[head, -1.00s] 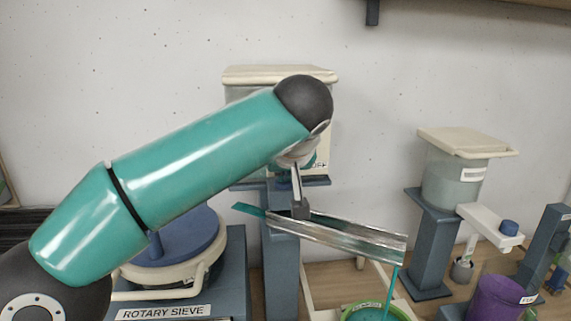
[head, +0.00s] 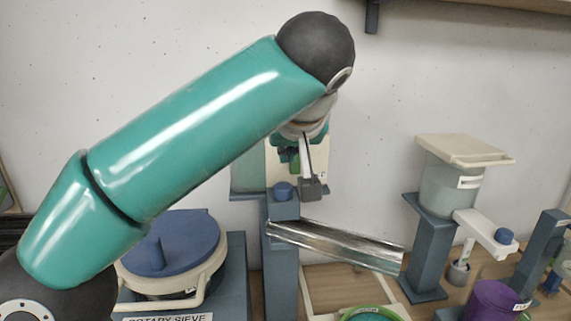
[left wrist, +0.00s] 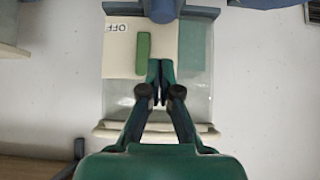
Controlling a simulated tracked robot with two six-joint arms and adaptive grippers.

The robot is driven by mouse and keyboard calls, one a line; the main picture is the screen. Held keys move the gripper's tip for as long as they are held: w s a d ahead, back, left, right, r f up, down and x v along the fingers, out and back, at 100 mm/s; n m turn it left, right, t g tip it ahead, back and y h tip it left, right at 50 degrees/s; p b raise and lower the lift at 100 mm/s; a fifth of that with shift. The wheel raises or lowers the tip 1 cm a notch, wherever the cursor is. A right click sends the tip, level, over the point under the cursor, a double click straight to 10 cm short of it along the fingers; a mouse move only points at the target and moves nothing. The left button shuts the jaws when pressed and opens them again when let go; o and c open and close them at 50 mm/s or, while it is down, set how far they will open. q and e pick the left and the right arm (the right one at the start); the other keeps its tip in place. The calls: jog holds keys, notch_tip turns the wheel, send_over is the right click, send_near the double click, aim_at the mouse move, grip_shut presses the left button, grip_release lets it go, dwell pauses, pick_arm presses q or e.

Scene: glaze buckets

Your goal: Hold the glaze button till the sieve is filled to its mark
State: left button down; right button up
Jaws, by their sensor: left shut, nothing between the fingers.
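A blue button (head: 283,190) sits on top of the post at the left tank (head: 250,180), which is mostly hidden behind my arm. My left gripper (head: 312,188) is shut and empty, just right of the button and apart from it. In the left wrist view its closed fingertips (left wrist: 160,68) point at a cream panel marked OFF (left wrist: 120,42). The metal chute (head: 335,246) slopes down to the right with no stream at its end. Below it a green-rimmed round vessel (head: 348,316) holds teal glaze; the frame's bottom edge cuts it off, and no fill mark shows.
The rotary sieve machine (head: 175,242) with its blue lid stands at the lower left.

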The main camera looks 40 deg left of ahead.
pick_arm(q)
jog(key=shift+v, duration=1.65)
jog(key=shift+a, duration=0.15)
